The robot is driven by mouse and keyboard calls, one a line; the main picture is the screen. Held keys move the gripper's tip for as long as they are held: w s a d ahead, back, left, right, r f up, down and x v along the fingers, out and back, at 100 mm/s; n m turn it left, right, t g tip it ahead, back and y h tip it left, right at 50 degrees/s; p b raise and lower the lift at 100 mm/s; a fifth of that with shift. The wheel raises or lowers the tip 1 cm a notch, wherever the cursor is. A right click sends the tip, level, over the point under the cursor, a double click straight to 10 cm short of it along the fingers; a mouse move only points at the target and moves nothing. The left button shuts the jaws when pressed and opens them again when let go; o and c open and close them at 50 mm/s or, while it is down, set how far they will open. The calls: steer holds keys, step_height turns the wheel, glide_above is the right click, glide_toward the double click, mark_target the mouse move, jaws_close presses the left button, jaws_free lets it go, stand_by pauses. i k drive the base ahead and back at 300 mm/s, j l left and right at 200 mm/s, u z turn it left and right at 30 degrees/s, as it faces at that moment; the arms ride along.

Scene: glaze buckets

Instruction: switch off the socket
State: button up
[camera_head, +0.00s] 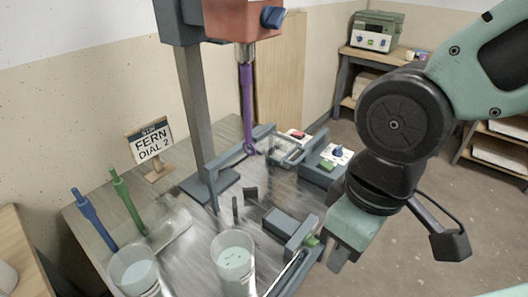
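No thing is clearly marked as the socket. A small pale piece with a red part (296,134) sits at the table's back right, behind a grey frame; it may be the socket's switch, but it is too small to tell. My gripper (338,262) points down at the table's right front edge, right of a small green piece (312,240) and nearer to me than the grey box. I cannot make out a gap between its fingers, and nothing shows held.
A mixer stand (196,120) with an orange head (243,20) holds a purple stirrer (247,105) over the table. Two clear buckets (234,262) (136,272) stand in front. Blue (92,215) and green (128,198) stirrers and a "FERN DIAL 2" sign (152,141) are left.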

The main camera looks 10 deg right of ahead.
mark_target(298, 134)
steer(key=i+l+u, duration=0.1)
steer(key=i+l, duration=0.15)
steer(key=i+l+u, duration=0.15)
steer(key=l, duration=0.35)
steer(key=i+l+u, duration=0.1)
steer(key=i+l, duration=0.25)
